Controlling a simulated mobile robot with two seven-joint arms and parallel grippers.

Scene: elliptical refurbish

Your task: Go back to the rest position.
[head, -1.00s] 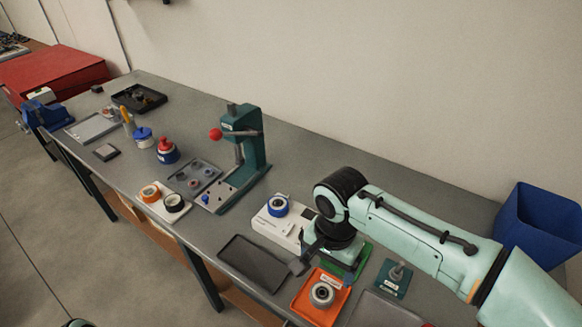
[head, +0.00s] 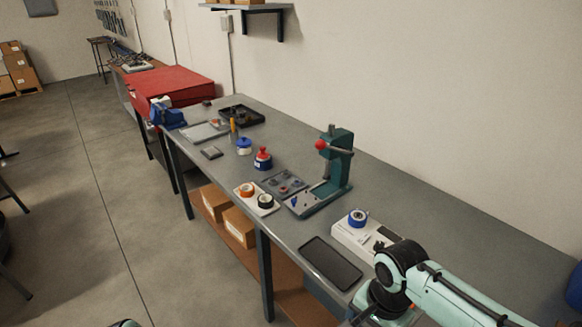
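My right arm (head: 440,295) comes in from the lower right, its dark wrist (head: 372,297) over the near right part of the grey workbench (head: 240,215). Only a sliver of my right gripper (head: 348,322) shows at the bottom edge. Its fingertips are cut off, so whether it is open or shut does not show. A small pale green piece of my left arm (head: 125,323) shows at the bottom edge; my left gripper is out of view.
A white scale-like device (head: 352,236) bearing a blue roll (head: 357,217) and a black tray (head: 330,262) lie near my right wrist. A green press (head: 335,165) stands behind. A blue bin (head: 574,292) is at the right edge. Open floor (head: 110,200) lies left.

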